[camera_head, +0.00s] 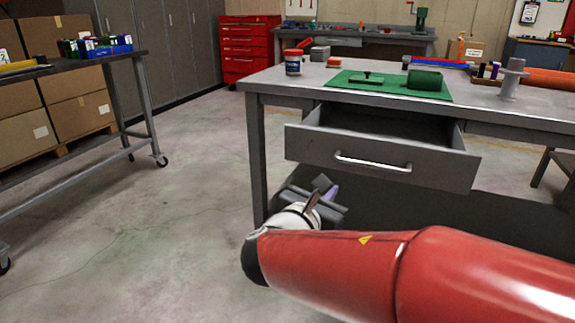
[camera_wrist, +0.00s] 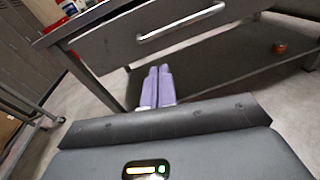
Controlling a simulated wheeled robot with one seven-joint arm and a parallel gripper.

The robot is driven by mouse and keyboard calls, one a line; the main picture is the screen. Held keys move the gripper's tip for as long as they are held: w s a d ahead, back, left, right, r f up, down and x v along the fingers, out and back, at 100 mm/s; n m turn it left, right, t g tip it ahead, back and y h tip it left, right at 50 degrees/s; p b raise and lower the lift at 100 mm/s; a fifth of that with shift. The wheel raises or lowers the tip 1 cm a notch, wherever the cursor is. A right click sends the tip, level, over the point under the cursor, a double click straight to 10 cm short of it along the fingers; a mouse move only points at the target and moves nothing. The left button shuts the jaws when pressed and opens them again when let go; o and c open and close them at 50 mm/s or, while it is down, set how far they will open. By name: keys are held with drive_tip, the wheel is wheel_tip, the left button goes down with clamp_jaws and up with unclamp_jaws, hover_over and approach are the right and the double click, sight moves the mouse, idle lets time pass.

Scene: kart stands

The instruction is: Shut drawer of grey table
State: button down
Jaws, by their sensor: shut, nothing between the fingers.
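The grey table (camera_head: 270,86) stands at the right in the head view. Its drawer (camera_head: 300,140) is pulled open, with its empty-looking inside partly in view and a bright bar handle (camera_head: 372,163) on its front. My gripper (camera_head: 328,190) is below and in front of the drawer's left part, apart from it. In the wrist view, the purple fingers of my gripper (camera_wrist: 158,72) are together with nothing between them. They point towards the space below the drawer front (camera_wrist: 110,42). The handle (camera_wrist: 180,22) shows above and to the right of the fingertips.
A wheeled cart (camera_head: 140,95) stands at the left. A red cabinet (camera_head: 248,45) is at the back. The floor between cart and table is clear.

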drive_tip(key=a+n+t+y, duration=0.2)
drive_tip(key=a+n, duration=0.1)
drive_tip(key=a, duration=0.2)
approach(325, 151)
drive_tip(key=x, duration=0.7)
drive_tip(key=shift+s, duration=0.1)
